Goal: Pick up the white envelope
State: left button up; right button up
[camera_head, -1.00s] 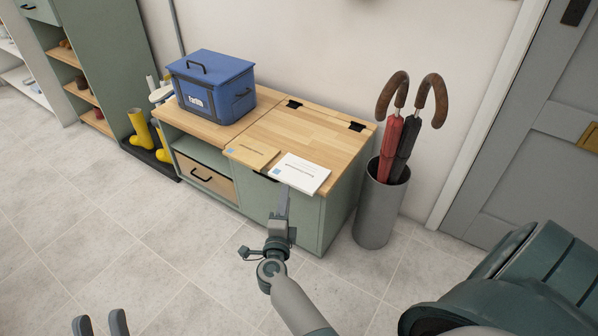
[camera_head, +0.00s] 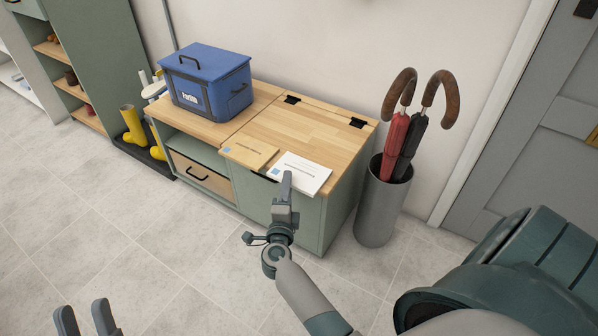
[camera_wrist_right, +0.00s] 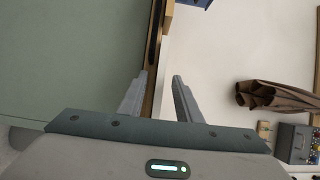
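The white envelope (camera_head: 303,172) lies flat at the front edge of the bench's wooden top, beside a tan envelope (camera_head: 250,151) on its left. My right gripper (camera_head: 286,183) is at the white envelope's front edge and overlaps it in the head view. In the right wrist view, my right gripper (camera_wrist_right: 157,82) is open, with a thin pale strip (camera_wrist_right: 164,68), likely the envelope's edge, between its fingers. I cannot tell whether they touch. My left gripper (camera_head: 84,318) is open and empty at the bottom left, over the floor.
A blue lidded box (camera_head: 209,84) stands on the left of the bench (camera_head: 300,128). A grey bin (camera_head: 379,211) with two umbrellas stands right of the bench. Yellow boots (camera_head: 134,124) stand left. The floor in front is clear.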

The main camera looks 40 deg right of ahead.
grip_shut()
dwell(0.3)
